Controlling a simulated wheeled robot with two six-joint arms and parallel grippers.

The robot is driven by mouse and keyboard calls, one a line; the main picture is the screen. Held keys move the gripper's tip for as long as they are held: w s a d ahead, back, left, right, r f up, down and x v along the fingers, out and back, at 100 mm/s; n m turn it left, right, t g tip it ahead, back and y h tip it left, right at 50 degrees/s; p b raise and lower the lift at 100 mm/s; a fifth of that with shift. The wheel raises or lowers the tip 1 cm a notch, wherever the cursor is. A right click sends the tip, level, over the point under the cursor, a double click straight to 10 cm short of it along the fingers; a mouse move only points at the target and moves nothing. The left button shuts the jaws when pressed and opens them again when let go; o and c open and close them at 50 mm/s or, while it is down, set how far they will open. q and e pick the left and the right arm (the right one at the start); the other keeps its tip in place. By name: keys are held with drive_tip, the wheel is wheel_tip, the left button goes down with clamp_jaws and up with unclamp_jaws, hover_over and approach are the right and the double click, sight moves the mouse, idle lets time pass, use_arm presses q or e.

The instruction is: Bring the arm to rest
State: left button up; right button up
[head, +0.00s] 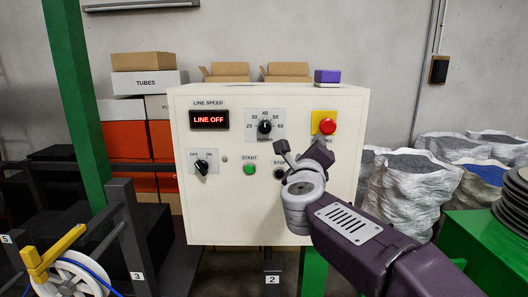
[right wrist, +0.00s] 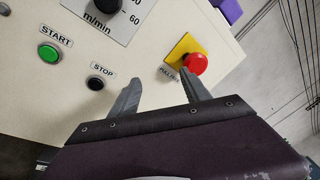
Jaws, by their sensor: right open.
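My right arm (head: 355,235) reaches in from the lower right in the head view. Its gripper (head: 298,150) is in front of the cream control panel (head: 225,225), near the STOP button and below the red mushroom button (head: 327,126) on its yellow plate. In the right wrist view the two grey fingers (right wrist: 160,90) are apart with nothing between them. The black STOP button (right wrist: 95,83) is left of the fingers and the red button (right wrist: 196,63) is above the right finger. The display (head: 209,119) reads LINE OFF. My left gripper is not in view.
The panel also has a green START button (head: 250,169), a speed dial (head: 265,126) and an OFF/ON switch (head: 202,167). A green post (head: 76,90) and a blue cable reel (head: 75,275) are at left. Grey sacks (head: 410,185) stand at right.

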drive_tip(key=d+f+n+g+y, duration=0.1)
drive_tip(key=d+f+n, duration=0.25)
drive_tip(key=f, duration=0.35)
drive_tip(key=d+f+n+g+y, duration=0.1)
drive_tip(key=d+f+n, duration=0.25)
drive_tip(key=f, duration=0.35)
drive_tip(key=s+f+n+g+y, duration=0.1)
drive_tip(key=s+f+n+g, duration=0.2)
drive_tip(key=f, duration=0.4)
drive_tip(key=s+f+n+g+y, duration=0.1)
drive_tip(key=s+f+n+g, duration=0.15)
drive_tip(key=f+n, duration=0.35)
drive_tip(key=s+f+n+g, duration=0.4)
drive_tip(key=s+f+n, duration=0.2)
drive_tip(key=s+f, duration=0.3)
drive_tip(key=s+f+n+g, duration=0.5)
drive_tip(key=s+f, duration=0.3)
drive_tip(key=s, duration=0.6)
drive_tip(key=shift+s+f+n, duration=0.2)
drive_tip(key=shift+f+n, duration=0.15)
drive_tip(key=shift+n, duration=0.05)
